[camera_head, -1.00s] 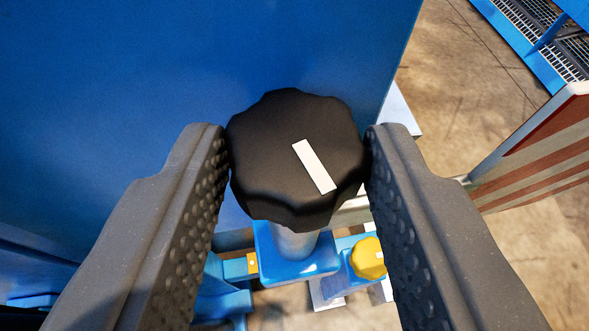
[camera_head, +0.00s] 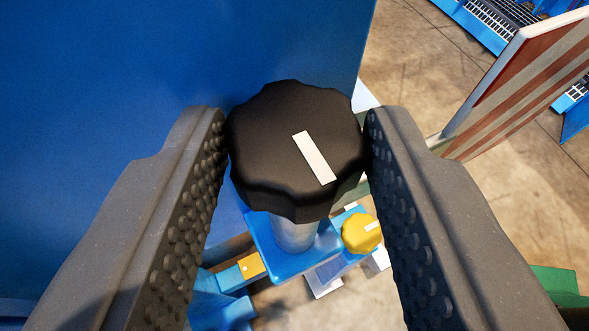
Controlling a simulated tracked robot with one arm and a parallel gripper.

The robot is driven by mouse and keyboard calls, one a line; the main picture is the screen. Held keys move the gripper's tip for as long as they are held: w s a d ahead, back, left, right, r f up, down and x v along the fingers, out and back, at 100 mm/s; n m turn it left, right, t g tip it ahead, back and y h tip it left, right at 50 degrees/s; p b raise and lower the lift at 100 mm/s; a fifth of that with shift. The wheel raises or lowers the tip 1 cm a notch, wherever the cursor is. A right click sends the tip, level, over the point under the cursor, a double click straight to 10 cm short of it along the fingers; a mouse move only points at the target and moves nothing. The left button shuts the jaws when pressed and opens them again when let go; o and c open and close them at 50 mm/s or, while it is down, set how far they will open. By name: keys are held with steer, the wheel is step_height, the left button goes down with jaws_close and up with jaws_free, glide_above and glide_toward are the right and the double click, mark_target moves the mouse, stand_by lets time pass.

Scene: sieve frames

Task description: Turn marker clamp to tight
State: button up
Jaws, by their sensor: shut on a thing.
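The marker clamp is a black lobed knob (camera_head: 270,150) with a white marker bar (camera_head: 314,158) on its top. The bar slants from upper left to lower right. The knob sits on a grey metal stem (camera_head: 294,235) above a blue block (camera_head: 285,262). My gripper (camera_head: 298,145) is shut on the knob, one dark studded finger against its left side and one against its right. The knob hides part of the stem.
A smaller yellow knob (camera_head: 357,233) with a white mark stands below right, near my right finger. A large blue panel (camera_head: 120,70) fills the upper left. A red-and-white striped board (camera_head: 520,85) stands at right. Concrete floor shows between.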

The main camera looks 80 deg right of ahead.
steer(key=shift+w+d+r+m+g+b, duration=0.15)
steer(key=shift+m+g+b, duration=0.15)
steer(key=shift+m+g, duration=0.3)
steer(key=shift+a+f+g, duration=0.2)
steer(key=shift+f+g, duration=0.05)
steer(key=shift+g, duration=0.15)
steer(key=o, duration=1)
steer(key=shift+a+r, duration=0.1)
steer(key=shift+a+r, duration=0.1)
steer(key=shift+a, duration=0.05)
steer(key=shift+f+p+v, duration=0.15)
steer(key=shift+p+v, duration=0.1)
steer(key=shift+v, duration=1.6)
steer(key=shift+f+p+v, duration=0.1)
steer(key=shift+p+v, duration=0.1)
steer(key=shift+v, duration=1.7)
